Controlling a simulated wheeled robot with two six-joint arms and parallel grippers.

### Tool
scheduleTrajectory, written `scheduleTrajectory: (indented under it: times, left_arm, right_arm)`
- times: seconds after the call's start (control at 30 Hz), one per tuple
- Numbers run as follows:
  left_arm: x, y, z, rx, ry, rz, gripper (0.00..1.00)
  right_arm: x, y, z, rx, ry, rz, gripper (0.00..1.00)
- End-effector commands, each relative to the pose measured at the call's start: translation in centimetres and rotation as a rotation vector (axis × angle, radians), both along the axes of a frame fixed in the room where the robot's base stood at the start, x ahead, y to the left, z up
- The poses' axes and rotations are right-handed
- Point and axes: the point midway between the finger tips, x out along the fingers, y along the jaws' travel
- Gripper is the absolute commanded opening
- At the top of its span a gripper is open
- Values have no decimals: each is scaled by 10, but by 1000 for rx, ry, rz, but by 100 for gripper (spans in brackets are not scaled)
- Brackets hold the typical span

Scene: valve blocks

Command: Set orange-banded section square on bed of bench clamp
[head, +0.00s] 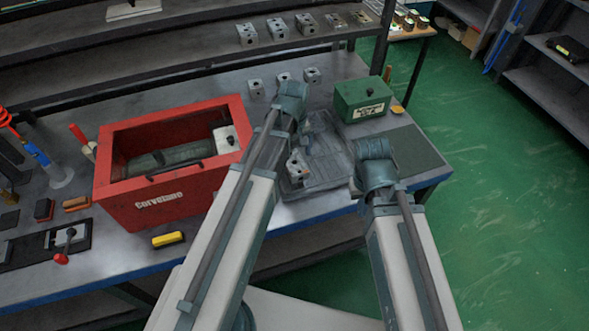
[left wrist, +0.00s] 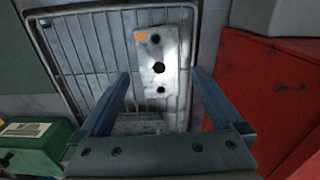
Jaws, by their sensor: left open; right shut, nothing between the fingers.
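The orange-banded section (left wrist: 158,68) is a pale metal block with dark holes and an orange patch at one end. It lies in a wire tray (left wrist: 191,60), and it also shows in the head view (head: 297,165). My left gripper (left wrist: 163,88) is open above the tray, its fingers either side of the section's near part, apart from it; in the head view it (head: 312,122) is partly hidden by its own wrist. My right gripper (head: 373,150) is shut and empty, right of the tray. What looks like the bench clamp (head: 68,238), with a red-knobbed lever, stands at the bench's left.
A red box (head: 165,205) stands between clamp and tray, with a pale block (head: 226,138) at its right end. Several metal blocks (head: 284,80) stand at the back. A yellow item (head: 168,240) lies at the front edge.

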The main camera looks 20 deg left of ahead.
Motion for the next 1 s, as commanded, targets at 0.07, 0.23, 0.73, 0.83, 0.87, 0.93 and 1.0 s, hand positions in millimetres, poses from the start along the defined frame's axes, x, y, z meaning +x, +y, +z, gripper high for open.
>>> scheduleTrajectory:
  times: [0.07,0.23,0.73,0.83,0.87,0.93,1.0]
  left_arm:
    - [0,0,0,0,0,0,100]
    - [0,0,-12,0,0,0,100]
    - [1,-1,-52,0,0,0,100]
    - [1,-1,-51,0,0,0,100]
    - [1,-1,-51,0,0,0,100]
    - [1,-1,-51,0,0,0,89]
    - [1,-1,-51,0,0,0,77]
  right_arm:
    - [0,0,0,0,0,0,0]
    - [0,0,-12,0,0,0,0]
    - [0,0,-52,0,0,0,0]
    - [0,0,-51,0,0,0,0]
    - [0,0,-51,0,0,0,0]
    - [0,0,-51,0,0,0,0]
    - [0,0,-51,0,0,0,0]
